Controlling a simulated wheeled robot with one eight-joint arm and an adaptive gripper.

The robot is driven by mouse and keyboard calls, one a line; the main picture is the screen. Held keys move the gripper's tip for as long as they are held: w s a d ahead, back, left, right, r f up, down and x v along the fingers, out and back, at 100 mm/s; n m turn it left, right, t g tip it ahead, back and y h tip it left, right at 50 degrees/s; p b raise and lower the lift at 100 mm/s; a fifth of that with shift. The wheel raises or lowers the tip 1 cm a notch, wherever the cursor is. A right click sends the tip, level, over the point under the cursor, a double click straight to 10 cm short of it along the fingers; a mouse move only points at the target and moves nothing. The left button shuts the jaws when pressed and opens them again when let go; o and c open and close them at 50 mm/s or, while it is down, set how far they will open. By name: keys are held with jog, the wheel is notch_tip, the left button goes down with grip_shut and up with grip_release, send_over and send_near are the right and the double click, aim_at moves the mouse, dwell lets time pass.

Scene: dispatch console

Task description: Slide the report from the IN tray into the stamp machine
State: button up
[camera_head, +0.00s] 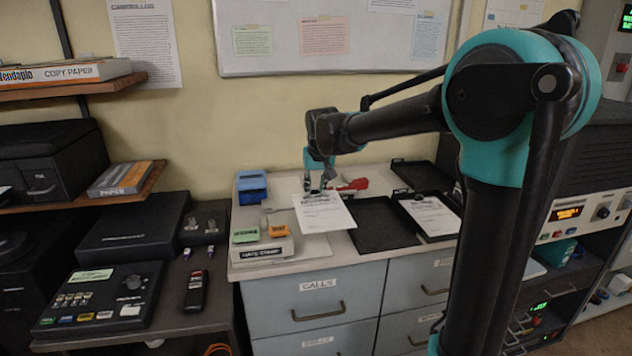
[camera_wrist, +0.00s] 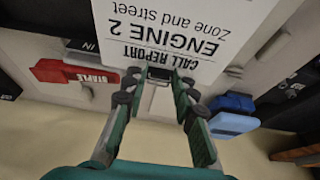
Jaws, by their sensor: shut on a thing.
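My gripper (camera_head: 318,188) is shut on the near-wall edge of the report (camera_head: 323,214), a white printed sheet. The sheet is held above the counter and sticks out toward the front. In the wrist view, the fingertips (camera_wrist: 160,76) pinch the report (camera_wrist: 205,18) beside its upside-down "CALL REPORT ENGINE 2" heading. The stamp machine (camera_head: 262,253), a pale box with a dark front label and green and orange pieces on top, stands left of the sheet, apart from it. An IN label (camera_wrist: 88,46) shows on a dark tray edge in the wrist view. The machine's slot is not clear.
An empty black tray (camera_head: 372,240) lies right of the sheet, and another tray holding a paper (camera_head: 432,216) is beyond it. A red stapler (camera_head: 352,184) sits close behind the sheet; a blue item (camera_head: 251,184) stands at the left back. A third tray (camera_head: 420,178) is by the wall.

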aim_at(314, 197)
jog(key=shift+s+a+f, duration=0.1)
jog(key=shift+a+f, duration=0.05)
jog(key=shift+f, duration=1.3)
jog(key=shift+a+f, duration=0.15)
jog(key=shift+f, duration=1.3)
jog(key=shift+a+f, duration=0.1)
jog(key=shift+a, duration=0.1)
jog(key=shift+s+a, duration=0.25)
jog(key=shift+a, duration=0.35)
jog(key=shift+s+a, duration=0.1)
jog(key=shift+a, duration=0.25)
jog(key=shift+s+a, duration=0.15)
jog(key=shift+a, duration=0.5)
jog(key=shift+s+a, duration=0.1)
jog(key=shift+a, duration=0.2)
jog(key=shift+s+a+f, duration=0.1)
jog(key=shift+s+a, duration=0.15)
jog(key=shift+a, duration=0.55)
jog(key=shift+s+a, duration=0.25)
jog(key=shift+a, duration=0.55)
jog(key=o, duration=1.2)
jog(key=shift+c, duration=0.2)
